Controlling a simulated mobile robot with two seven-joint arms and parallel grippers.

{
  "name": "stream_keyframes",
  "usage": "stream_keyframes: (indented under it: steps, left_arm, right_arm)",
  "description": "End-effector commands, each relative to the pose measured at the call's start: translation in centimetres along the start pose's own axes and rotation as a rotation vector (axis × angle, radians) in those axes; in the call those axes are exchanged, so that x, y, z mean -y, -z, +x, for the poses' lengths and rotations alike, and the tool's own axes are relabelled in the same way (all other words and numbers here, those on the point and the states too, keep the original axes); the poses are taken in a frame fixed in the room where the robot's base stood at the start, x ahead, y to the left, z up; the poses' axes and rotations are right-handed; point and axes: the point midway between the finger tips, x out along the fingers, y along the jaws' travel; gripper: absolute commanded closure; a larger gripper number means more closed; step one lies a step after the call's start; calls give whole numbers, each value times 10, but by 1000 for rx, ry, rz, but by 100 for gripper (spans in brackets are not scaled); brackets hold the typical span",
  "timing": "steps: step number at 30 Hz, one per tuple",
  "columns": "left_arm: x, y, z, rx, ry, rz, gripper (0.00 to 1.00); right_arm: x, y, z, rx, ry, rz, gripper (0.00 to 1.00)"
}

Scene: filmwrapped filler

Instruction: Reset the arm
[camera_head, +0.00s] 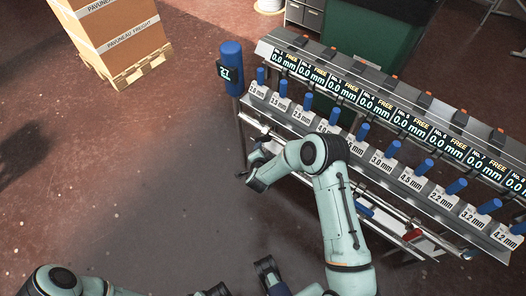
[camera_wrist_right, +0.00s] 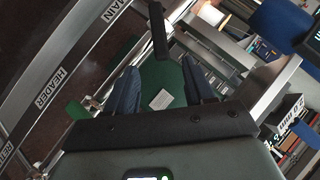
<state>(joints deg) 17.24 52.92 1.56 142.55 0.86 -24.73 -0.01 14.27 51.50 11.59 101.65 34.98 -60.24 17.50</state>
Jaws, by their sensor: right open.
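My right arm reaches up from the lower right and bends left in the head view. Its gripper (camera_head: 254,153) is beside the left end of the tool rack (camera_head: 310,122), small and partly hidden by my own wrist. In the right wrist view its two dark blue fingers (camera_wrist_right: 160,88) stand apart with nothing held between them. Behind them shows a green surface (camera_wrist_right: 165,72) with a small white label. Dark finger-like parts at the bottom middle are cut off, so I cannot tell how the left gripper stands.
The rack holds several blue-handled tools with millimetre tags. A blue post with a display (camera_head: 231,68) rises at its left end. A cardboard carton (camera_head: 112,38) stands on a wooden pallet at upper left. Open floor lies left of my arms. Labelled pipes (camera_wrist_right: 50,88) show in the wrist view.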

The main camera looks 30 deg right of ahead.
Motion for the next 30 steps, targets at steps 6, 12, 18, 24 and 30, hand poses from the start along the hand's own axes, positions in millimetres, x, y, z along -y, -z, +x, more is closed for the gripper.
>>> stream_keyframes:
  steps: [6, 12, 18, 24, 30]
  left_arm:
    - [0, 0, 0, 1, 0, 0, 100]
    - [0, 0, 0, 0, 1, 0, 100]
    - [0, 0, 0, 0, 0, 0, 100]
    - [0, 0, 0, 0, 0, 0, 100]
    - [0, 0, 0, 0, 0, 0, 100]
  right_arm:
    - [0, 0, -4, 0, 0, 0, 47]
    - [0, 0, -3, 0, 0, 0, 47]
    - [-1, -1, -3, 2, -1, -2, 47]
    - [-41, -36, -22, 163, -34, -150, 47]
    - [-144, -103, -98, 580, -109, -478, 47]
